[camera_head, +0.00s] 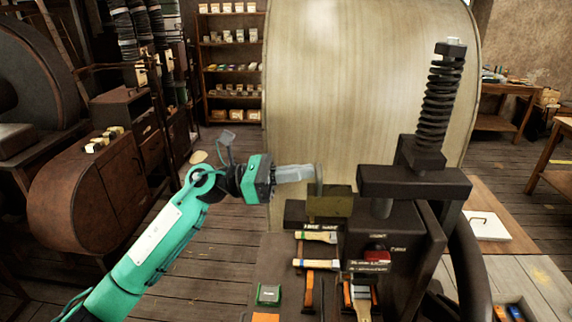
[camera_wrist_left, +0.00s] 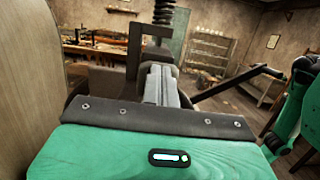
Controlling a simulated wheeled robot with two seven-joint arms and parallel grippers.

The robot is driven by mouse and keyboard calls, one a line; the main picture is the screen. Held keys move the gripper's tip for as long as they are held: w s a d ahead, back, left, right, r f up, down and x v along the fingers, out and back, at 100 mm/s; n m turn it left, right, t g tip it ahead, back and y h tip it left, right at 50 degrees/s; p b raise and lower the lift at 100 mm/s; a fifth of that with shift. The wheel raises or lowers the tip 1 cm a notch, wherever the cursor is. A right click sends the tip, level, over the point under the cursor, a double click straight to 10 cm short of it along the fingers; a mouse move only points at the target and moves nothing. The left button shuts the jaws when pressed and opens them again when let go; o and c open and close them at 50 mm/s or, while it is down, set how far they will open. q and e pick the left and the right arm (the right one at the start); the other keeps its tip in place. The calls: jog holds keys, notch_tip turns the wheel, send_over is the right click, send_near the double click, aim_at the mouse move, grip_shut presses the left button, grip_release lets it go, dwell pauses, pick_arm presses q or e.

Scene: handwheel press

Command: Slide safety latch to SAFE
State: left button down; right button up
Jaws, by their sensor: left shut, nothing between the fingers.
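The dark handwheel press (camera_head: 415,183) stands right of centre in the head view, with its ribbed screw column upright. My left gripper (camera_head: 312,173) is shut and empty, its pale fingers pointing right toward the press frame, above an olive block (camera_head: 330,206). In the left wrist view the shut fingers (camera_wrist_left: 161,82) point at the press (camera_wrist_left: 135,62). A red part (camera_head: 376,256) sits on the press front by small labels that are too small to read surely. I cannot clearly make out the safety latch. My right gripper is not in view.
Wooden-handled tools (camera_head: 316,264) lie at the press's lower left, near a small green item (camera_head: 268,294). A big pale drum-like surface (camera_head: 350,90) rises behind the gripper. A dark curved wheel rim (camera_head: 468,255) is at right. Brown cabinets (camera_head: 90,185) stand at left.

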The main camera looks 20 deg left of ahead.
aim_at(320, 173)
pick_arm(q)
jog(key=shift+d, duration=0.15)
jog(key=d, duration=0.2)
jog(key=d+b, duration=0.1)
jog(key=shift+w+d+f, duration=0.1)
jog(key=shift+w+d, duration=0.3)
jog(key=shift+d, duration=0.1)
